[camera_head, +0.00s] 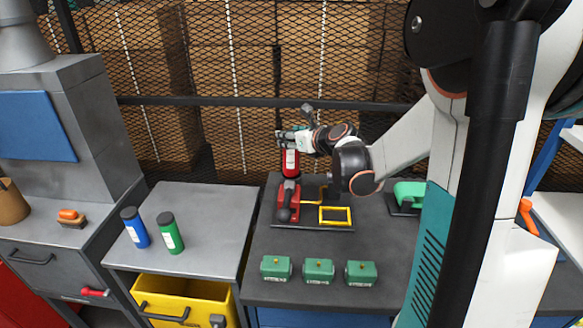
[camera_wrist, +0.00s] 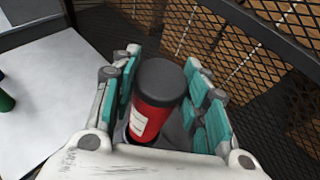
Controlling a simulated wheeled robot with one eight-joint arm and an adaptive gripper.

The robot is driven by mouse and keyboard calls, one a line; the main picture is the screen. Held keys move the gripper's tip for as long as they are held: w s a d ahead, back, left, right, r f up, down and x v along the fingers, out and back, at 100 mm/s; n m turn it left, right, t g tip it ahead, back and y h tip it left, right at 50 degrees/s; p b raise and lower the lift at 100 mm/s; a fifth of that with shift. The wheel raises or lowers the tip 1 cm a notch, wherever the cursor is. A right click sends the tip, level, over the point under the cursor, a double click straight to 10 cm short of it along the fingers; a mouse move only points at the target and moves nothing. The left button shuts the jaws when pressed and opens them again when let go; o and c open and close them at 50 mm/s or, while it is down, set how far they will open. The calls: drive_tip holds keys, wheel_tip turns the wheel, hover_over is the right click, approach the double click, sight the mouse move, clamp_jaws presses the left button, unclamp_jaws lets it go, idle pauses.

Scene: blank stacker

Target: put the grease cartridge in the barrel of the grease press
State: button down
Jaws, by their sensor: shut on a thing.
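The grease cartridge is a red cylinder with a white label (camera_head: 290,161). In the wrist view it has a black cap (camera_wrist: 158,82) and a red body (camera_wrist: 147,118). My gripper (camera_head: 292,143) is shut on it near its top and holds it about upright. The grease press (camera_head: 287,196) is a red and dark device on a dark base with a yellow frame (camera_head: 335,215), at the back of the dark bench. The cartridge's lower end is right over or at the red part of the press. I cannot tell whether it is inside the barrel.
Several green blocks (camera_head: 318,270) stand in a row at the bench front. A blue bottle (camera_head: 136,230) and a green bottle (camera_head: 170,235) stand on the grey table to the left. A green device (camera_head: 409,193) sits right of the press. A mesh fence (camera_head: 215,60) closes off the back.

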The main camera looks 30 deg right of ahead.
sight(296, 161)
drive_tip(key=f, duration=0.2)
drive_tip(key=f+b, duration=0.1)
drive_tip(key=shift+s+a+f, duration=0.1)
drive_tip(key=shift+s+f, duration=0.25)
drive_tip(key=shift+f, duration=0.55)
drive_tip(key=f, duration=0.1)
drive_tip(key=f+b, duration=0.1)
drive_tip(key=f, duration=0.1)
drive_tip(key=shift+w+f+b, duration=0.3)
drive_tip(key=shift+f+b, duration=0.05)
drive_tip(key=shift+w+f, duration=0.1)
drive_tip(key=shift+w, duration=0.05)
drive_tip(key=shift+r, duration=0.2)
drive_tip(key=c, duration=1)
unclamp_jaws()
drive_tip(key=shift+o, duration=0.3)
drive_tip(key=p+v, duration=0.3)
drive_tip(key=v, duration=0.9)
drive_tip(key=shift+p, duration=0.3)
